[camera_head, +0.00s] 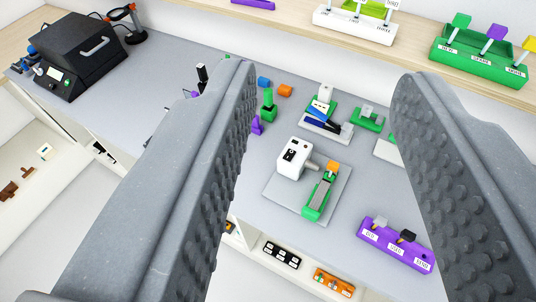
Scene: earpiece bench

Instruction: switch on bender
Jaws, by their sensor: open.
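My gripper (325,80) is in the foreground with its two grey studded jaws wide apart and nothing between them. Between and beyond the jaws, on the grey bench, is a machine with a white box (292,158) on a light grey plate (284,197). The box has a dark switch (290,151) on its face, too small to tell its position. A green part (318,197) with a grey strip and an orange end lies beside the box. This looks like the bender, but no label on it is readable. My jaws are apart from it.
A blue-handled tool (322,125), green blocks (268,106) and small orange and blue pieces stand behind the machine. A purple labelled rack (395,245) is at the front right. A black box (85,55) is far left. A shelf with a green rack (480,60) runs behind.

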